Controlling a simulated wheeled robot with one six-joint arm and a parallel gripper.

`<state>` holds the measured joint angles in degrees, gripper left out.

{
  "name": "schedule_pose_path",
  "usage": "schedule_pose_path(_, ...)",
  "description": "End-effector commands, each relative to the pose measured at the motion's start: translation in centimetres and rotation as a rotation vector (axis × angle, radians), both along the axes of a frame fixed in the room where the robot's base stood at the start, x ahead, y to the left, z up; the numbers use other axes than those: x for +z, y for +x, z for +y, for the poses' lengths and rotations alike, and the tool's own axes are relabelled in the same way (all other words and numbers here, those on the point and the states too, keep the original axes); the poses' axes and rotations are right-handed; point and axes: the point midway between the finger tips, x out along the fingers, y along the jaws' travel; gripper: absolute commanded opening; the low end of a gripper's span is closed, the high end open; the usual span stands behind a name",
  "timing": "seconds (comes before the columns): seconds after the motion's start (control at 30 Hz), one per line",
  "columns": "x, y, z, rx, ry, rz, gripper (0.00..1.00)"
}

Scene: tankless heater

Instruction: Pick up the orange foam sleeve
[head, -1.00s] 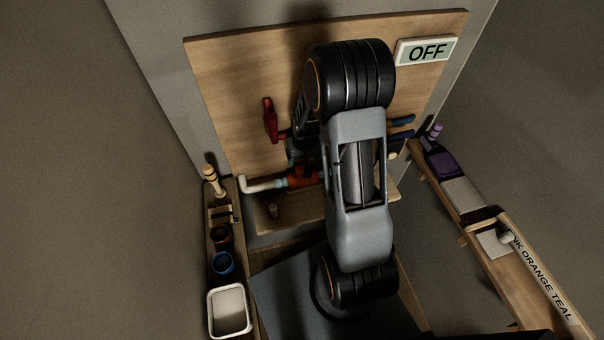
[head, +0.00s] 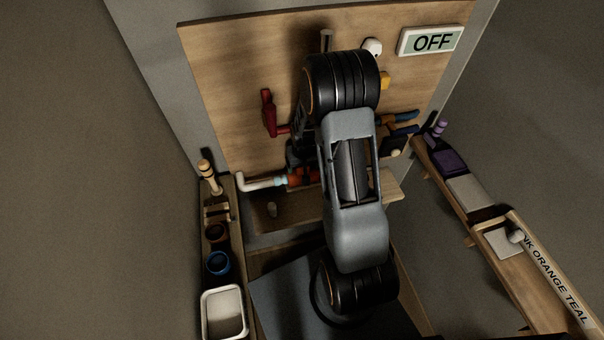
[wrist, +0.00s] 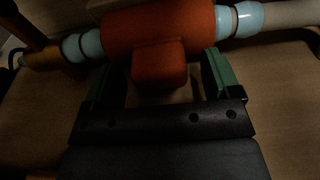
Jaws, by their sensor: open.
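The orange foam sleeve (wrist: 158,30) shows in the wrist view as a thick orange-red body with a block-shaped part (wrist: 160,64) jutting toward me. It sits on a pipe between light-blue rings (wrist: 241,18). My gripper (wrist: 160,75) is open, with one green-lined finger on each side of the jutting block. A gap shows between the block and each finger; whether either touches is hard to tell in the dark. In the head view the sleeve (head: 301,177) is partly hidden by my arm, and my gripper is mostly hidden behind it.
A red-handled valve (head: 269,112) stands left of my arm on the wooden board (head: 225,60). Blue handles (head: 402,122) are on the right. A left shelf holds a white bin (head: 224,314) and a blue ring (head: 218,263). An OFF sign (head: 431,41) hangs upper right.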

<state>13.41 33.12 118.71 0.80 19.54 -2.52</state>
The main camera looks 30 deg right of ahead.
Motion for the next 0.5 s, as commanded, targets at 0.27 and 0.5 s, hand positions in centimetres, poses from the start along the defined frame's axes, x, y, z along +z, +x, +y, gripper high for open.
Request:
schedule_pose_path(0.27,0.07,-0.02,0.00,0.000,0.000,0.001,0.62)
schedule_pose_path(0.5,0.08,-0.02,0.00,0.000,0.000,0.001,0.39)
